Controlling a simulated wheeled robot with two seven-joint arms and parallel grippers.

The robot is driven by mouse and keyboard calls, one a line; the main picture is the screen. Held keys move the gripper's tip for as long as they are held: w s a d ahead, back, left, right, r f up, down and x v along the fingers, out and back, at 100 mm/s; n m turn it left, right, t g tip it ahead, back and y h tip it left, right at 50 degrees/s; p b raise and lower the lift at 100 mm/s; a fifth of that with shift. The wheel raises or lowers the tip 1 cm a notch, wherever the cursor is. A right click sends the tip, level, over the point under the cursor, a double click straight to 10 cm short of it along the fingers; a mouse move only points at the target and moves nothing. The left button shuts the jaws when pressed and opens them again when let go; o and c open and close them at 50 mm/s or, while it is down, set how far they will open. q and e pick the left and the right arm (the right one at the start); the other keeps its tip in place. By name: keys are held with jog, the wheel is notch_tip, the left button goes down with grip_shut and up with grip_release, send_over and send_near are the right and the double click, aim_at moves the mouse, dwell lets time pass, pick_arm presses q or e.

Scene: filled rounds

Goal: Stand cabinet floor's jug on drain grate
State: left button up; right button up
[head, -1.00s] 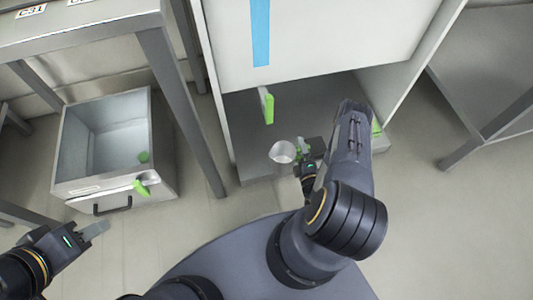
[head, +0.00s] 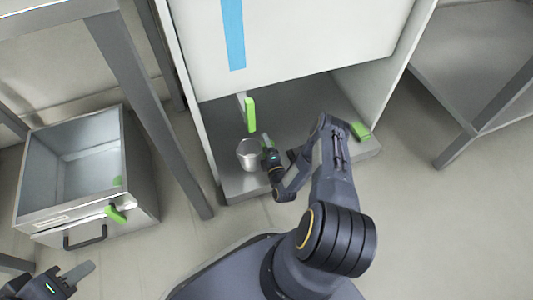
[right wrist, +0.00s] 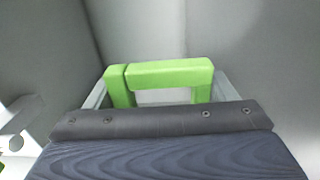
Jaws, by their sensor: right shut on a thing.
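A small grey metal jug (head: 248,155) is at the front left of the cabinet floor (head: 300,105) in the head view. My right gripper (head: 266,150) is at the jug's right side, shut on its handle. I cannot tell whether the jug's base touches the floor. My left gripper (head: 76,274) is low at the left, away from everything; its jaw gap is unclear. I cannot make out a drain grate.
A green handle (head: 250,115) hangs just behind the jug. A green piece (head: 360,130) lies at the cabinet's right front. Floor in front is clear.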

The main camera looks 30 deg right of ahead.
notch_tip(320, 180, down, 3)
jog(key=shift+f+b, duration=0.1)
jog(key=shift+b, duration=0.5)
jog(key=o, duration=0.9)
jog(key=p+v, duration=0.5)
jog(key=v, duration=0.7)
jog(key=shift+s, duration=0.1)
